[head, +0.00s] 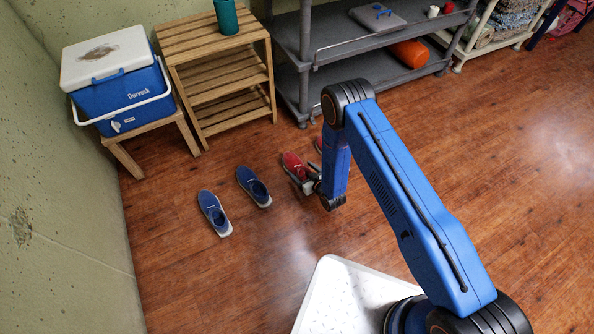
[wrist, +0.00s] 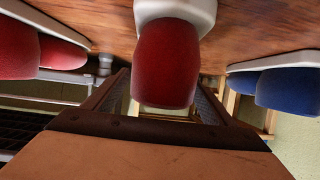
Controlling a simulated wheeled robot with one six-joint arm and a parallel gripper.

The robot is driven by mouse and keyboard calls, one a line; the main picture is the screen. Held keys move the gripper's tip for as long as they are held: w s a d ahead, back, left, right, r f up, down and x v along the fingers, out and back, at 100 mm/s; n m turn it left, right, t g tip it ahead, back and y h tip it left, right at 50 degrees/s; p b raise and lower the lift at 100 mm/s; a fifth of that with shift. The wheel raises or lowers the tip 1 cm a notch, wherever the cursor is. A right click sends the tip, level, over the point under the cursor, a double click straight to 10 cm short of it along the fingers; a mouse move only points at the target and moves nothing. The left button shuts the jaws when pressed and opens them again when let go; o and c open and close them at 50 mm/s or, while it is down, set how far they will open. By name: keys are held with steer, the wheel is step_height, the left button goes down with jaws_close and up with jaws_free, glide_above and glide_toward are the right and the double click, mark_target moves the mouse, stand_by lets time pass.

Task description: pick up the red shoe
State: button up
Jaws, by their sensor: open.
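A red shoe (head: 292,162) stands on the wooden floor in the head view, left of my forearm. My gripper (head: 303,182) is low at its near end, with the jaws open. In the wrist view, the red shoe (wrist: 165,65) shows between the two spread fingers, with a gap visible to each side. The wrist picture appears upside down, with the floor at the top. A second red shoe (wrist: 35,50) shows at the left of the wrist view; in the head view it is mostly hidden behind my arm.
Two blue shoes (head: 253,186) (head: 214,212) stand left of the red shoe; one blue shoe (wrist: 288,88) shows at the wrist view's right. Behind are a slatted wooden shelf (head: 235,80), a blue cooler (head: 118,95) on a stand and a grey shelf cart (head: 350,75). Floor at right is clear.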

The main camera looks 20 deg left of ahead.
steer(key=shift+w+a, duration=0.15)
steer(key=shift+a, duration=0.05)
steer(key=c, duration=1.7)
